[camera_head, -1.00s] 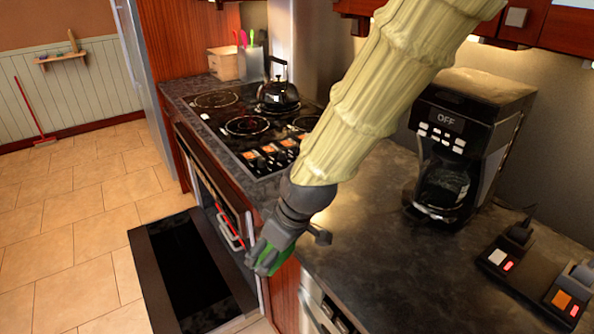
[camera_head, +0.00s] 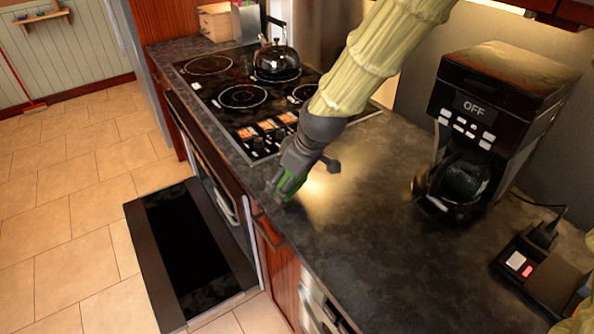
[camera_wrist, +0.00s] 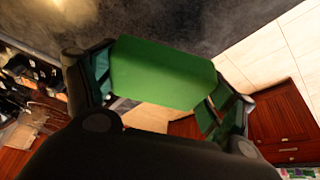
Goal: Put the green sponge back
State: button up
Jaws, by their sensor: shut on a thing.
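The green sponge (camera_wrist: 165,73) is a flat green block between the two fingers of my gripper (camera_wrist: 158,88) in the wrist view. My gripper is shut on it. In the head view my gripper (camera_head: 287,190) is over the front edge of the dark countertop (camera_head: 370,215), right of the stove. Only a small green part of the sponge (camera_head: 291,184) shows there, as the fingers cover the rest. I cannot tell whether the sponge touches the counter.
The stove (camera_head: 245,95) carries a black kettle (camera_head: 276,60). Its oven door (camera_head: 190,245) hangs open below, left of my gripper. A coffee maker (camera_head: 490,130) stands on the counter at the right. The counter between is clear.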

jog(key=w, duration=0.2)
jog(key=w+d+p, duration=0.1)
jog(key=w, duration=0.1)
jog(key=w+d, duration=0.1)
jog(key=w, duration=0.1)
jog(key=shift+w+d+f, duration=0.1)
jog(key=shift+d+f, duration=0.05)
jog(key=shift+f, duration=0.2)
jog(key=shift+f+p, duration=0.8)
jog(key=shift+f, duration=0.95)
jog(key=shift+f, duration=0.4)
jog(key=o, duration=1.1)
jog(key=shift+s, duration=0.2)
jog(key=shift+o, duration=0.5)
jog(key=shift+w+f, duration=0.2)
jog(key=shift+r, duration=0.1)
jog(key=shift+r, duration=0.1)
